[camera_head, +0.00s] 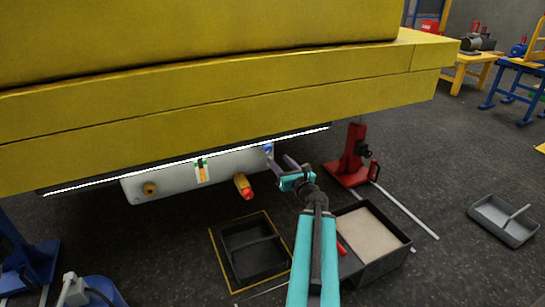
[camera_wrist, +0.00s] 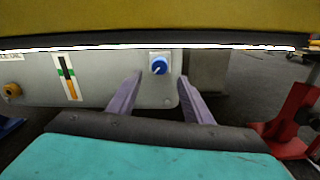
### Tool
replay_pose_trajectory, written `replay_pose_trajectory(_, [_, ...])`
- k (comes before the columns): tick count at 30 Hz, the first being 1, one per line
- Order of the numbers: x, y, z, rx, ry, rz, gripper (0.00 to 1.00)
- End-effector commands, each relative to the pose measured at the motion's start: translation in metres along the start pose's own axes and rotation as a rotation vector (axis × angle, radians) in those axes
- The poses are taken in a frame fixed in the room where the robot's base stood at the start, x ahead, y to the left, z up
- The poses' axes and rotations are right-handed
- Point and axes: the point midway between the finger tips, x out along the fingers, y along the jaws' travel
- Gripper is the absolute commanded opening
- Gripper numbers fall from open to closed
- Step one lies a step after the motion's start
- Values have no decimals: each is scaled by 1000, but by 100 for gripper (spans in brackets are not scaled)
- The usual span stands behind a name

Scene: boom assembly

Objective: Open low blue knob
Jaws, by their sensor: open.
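The blue knob (camera_wrist: 158,66) sits on a pale grey panel (camera_wrist: 110,85) low under the yellow boom. It has a white pointer mark that slants toward the lower left. In the head view the knob (camera_head: 268,147) is a small blue spot at the panel's right end, partly hidden by my gripper. My gripper (camera_head: 281,163) is open and empty. In the wrist view its two purple fingers (camera_wrist: 158,85) point at the panel, with the knob seen between and just above their tips. I cannot tell the exact gap between the fingertips and the knob.
The yellow boom (camera_head: 230,105) hangs over the panel with a bright light strip along its lower edge. A red-tipped yellow knob (camera_head: 244,187) juts from the panel. A red stand (camera_head: 352,158) is at the right. Black trays (camera_head: 228,262) lie on the floor below.

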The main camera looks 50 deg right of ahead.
Motion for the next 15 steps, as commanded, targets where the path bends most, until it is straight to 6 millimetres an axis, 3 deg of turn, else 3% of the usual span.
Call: replay_pose_trajectory(15, [17,0,-2,-1,-2,-1,46])
